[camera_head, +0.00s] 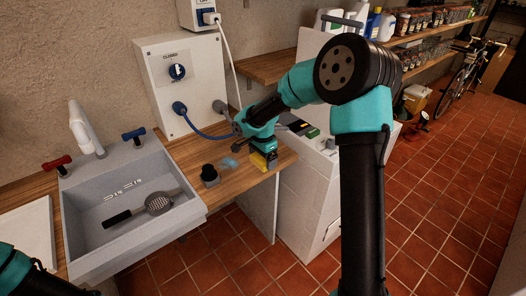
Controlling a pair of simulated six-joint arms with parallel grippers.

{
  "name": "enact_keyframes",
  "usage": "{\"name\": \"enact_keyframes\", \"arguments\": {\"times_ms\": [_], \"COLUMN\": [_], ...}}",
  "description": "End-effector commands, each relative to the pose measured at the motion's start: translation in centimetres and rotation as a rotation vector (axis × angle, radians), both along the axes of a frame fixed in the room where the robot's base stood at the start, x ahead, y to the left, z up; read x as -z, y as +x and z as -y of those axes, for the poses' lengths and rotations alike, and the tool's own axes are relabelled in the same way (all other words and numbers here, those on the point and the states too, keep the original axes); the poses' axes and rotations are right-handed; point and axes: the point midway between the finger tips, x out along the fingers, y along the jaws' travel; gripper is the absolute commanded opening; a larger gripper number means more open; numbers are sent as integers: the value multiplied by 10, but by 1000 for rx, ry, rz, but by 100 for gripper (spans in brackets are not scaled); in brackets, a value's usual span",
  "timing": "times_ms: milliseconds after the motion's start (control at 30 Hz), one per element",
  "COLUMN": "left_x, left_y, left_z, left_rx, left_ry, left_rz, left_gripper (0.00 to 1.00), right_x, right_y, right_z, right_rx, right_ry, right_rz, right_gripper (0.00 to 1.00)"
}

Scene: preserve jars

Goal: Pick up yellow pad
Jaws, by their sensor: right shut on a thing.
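The yellow pad (260,162) is small and shows at the front right edge of the wooden counter, right of the sink. My right gripper (266,152) reaches down over it from the right and is shut on it; the fingers and dark parts hide some of the pad. I cannot tell whether the pad still touches the counter. Only a piece of my left arm shows in the bottom left corner; its gripper is out of view.
A black-topped jar-like item (209,174) and a blue-grey piece (229,162) lie left of the pad. The grey sink (80,235) holds a black-handled strainer (157,204). A white cabinet (303,200) stands right of the counter. A blue hose (205,135) runs behind.

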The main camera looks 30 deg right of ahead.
Motion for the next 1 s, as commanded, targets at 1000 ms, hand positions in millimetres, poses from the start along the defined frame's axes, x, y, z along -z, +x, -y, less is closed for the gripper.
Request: {"name": "enact_keyframes", "arguments": {"times_ms": [1000], "left_x": [0], "left_y": [0], "left_z": [0], "left_rx": [0], "left_ry": [0], "left_rz": [0], "left_gripper": [56], "right_x": [-1], "right_y": [-7], "right_z": [2], "right_rx": [14], "right_ry": [0], "right_rz": [0], "right_gripper": [71]}}
